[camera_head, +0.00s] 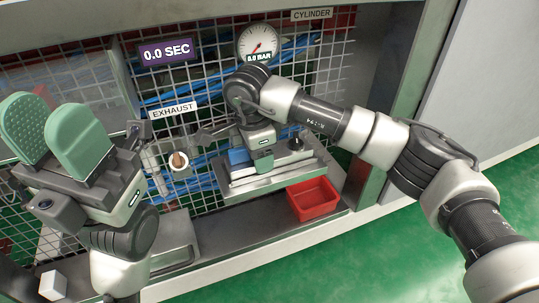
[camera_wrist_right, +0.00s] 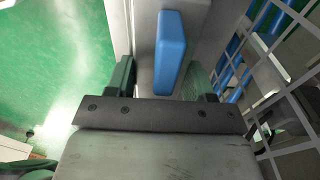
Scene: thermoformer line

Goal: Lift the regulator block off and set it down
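A grey metal block (camera_head: 270,170) with a black knob (camera_head: 295,144) and a blue part (camera_head: 239,157) stands on the ledge against the mesh panel. It looks like the regulator block, but I cannot be sure. My right gripper (camera_head: 262,150) is over its left end, beside the blue part, its fingers mostly hidden in the head view. In the right wrist view the gripper's fingers (camera_wrist_right: 160,80) are apart, with the blue part (camera_wrist_right: 171,50) and a pale grey surface beyond and between them. Contact is not clear. My left gripper (camera_head: 45,125) is open and empty, green pads up, at the left.
A red bin (camera_head: 313,198) sits right of the block on the ledge. A gauge (camera_head: 257,43) reads 0.0 BAR and a display (camera_head: 167,52) reads 0.0 SEC. Blue hoses run behind the mesh. A pale grey tray (camera_head: 178,245) and a white cube (camera_head: 53,285) are at lower left.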

